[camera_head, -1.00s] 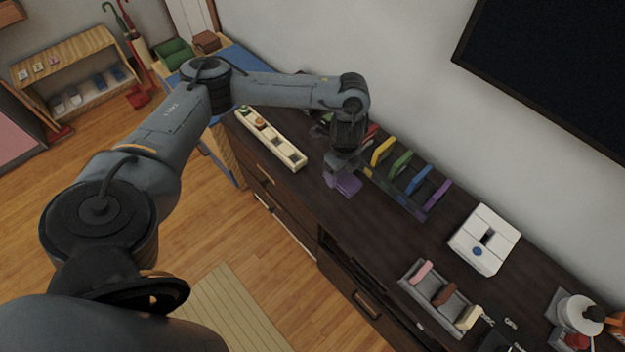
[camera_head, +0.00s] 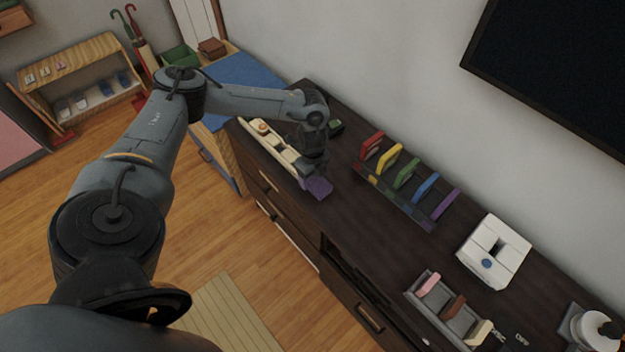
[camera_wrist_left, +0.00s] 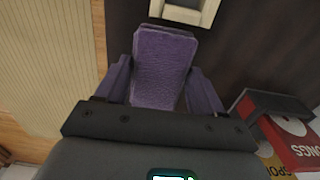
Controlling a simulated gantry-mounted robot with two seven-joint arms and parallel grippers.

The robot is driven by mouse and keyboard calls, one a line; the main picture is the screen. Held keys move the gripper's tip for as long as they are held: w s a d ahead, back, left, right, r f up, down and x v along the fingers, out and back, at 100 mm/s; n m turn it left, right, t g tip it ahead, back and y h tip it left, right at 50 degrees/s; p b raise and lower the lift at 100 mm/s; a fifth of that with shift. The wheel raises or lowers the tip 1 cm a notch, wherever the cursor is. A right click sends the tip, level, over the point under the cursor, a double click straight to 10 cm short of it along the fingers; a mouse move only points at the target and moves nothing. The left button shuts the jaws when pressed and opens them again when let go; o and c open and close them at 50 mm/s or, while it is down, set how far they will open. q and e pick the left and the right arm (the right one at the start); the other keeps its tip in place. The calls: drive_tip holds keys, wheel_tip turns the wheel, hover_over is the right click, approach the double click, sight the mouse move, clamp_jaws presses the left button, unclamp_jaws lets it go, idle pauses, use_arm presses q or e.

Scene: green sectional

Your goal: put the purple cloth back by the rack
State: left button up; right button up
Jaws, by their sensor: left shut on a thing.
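My left gripper (camera_head: 310,174) is shut on a purple cloth (camera_head: 319,189) and holds it over the front part of the dark cabinet top. My right gripper is not in view.
A long cream tray (camera_head: 278,147) lies just left of the gripper; its end shows in the wrist view (camera_wrist_left: 184,14). A white box (camera_head: 494,251) and a grey holder (camera_head: 442,309) stand farther right. Bare cabinet top lies between the cloth and the rack.

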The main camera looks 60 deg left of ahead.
use_arm(q)
drive_tip(key=shift+f, duration=1.1)
drive_tip(key=shift+f, duration=0.2)
drive_tip(key=o, duration=1)
drive_tip(key=shift+r, duration=0.15)
